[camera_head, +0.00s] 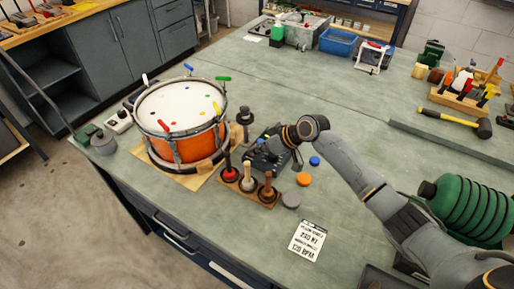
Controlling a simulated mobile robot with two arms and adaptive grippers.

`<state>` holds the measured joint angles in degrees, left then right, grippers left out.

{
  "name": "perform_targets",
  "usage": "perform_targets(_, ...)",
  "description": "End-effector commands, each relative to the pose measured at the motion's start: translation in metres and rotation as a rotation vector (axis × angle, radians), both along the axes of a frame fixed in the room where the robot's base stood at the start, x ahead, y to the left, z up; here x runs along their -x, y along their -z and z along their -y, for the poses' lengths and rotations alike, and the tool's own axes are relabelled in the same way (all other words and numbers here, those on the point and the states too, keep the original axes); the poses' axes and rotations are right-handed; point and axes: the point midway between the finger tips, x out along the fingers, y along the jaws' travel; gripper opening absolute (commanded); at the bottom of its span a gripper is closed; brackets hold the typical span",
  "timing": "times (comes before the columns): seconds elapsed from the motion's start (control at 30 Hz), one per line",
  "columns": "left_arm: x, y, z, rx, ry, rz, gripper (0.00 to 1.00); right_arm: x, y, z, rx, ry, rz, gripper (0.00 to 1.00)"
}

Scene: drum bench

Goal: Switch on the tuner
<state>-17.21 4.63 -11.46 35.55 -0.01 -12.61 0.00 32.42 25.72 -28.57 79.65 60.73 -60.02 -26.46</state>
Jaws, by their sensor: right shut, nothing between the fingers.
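My right gripper (268,150) reaches in from the right on its grey arm and is shut, with nothing held. It is low over a dark, flat device (257,162) right of the drum, which may be the tuner; the gripper covers much of it. I cannot tell whether they touch, and no switch or lit display can be made out. A small pale box with a dark top (118,121) stands left of the drum; I cannot tell what it is. My left gripper is not in view.
An orange drum (193,145) with coloured keys on its rim stands on a wooden board. A wooden rack (248,189) with several upright tools is close in front of the gripper. Orange (303,179) and blue (314,161) discs lie nearby. The bench middle is clear.

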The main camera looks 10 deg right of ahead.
Motion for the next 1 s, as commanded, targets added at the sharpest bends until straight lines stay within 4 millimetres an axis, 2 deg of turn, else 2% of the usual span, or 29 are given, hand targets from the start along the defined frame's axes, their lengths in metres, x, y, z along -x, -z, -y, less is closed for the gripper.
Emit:
perform_targets(0.23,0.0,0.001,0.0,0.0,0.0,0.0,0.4,0.001,0.004,0.002,0.004,-0.001,-0.01,0.0)
perform_targets(0.53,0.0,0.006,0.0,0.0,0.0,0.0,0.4,-0.008,0.0,0.011,0.006,0.0,-0.009,0.0)
perform_targets(0.83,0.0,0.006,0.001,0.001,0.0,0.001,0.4,-0.009,-0.002,0.012,0.004,0.0,-0.007,0.0)
perform_targets(1.0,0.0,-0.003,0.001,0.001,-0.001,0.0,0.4,-0.01,-0.012,0.009,0.003,0.0,-0.006,0.0)
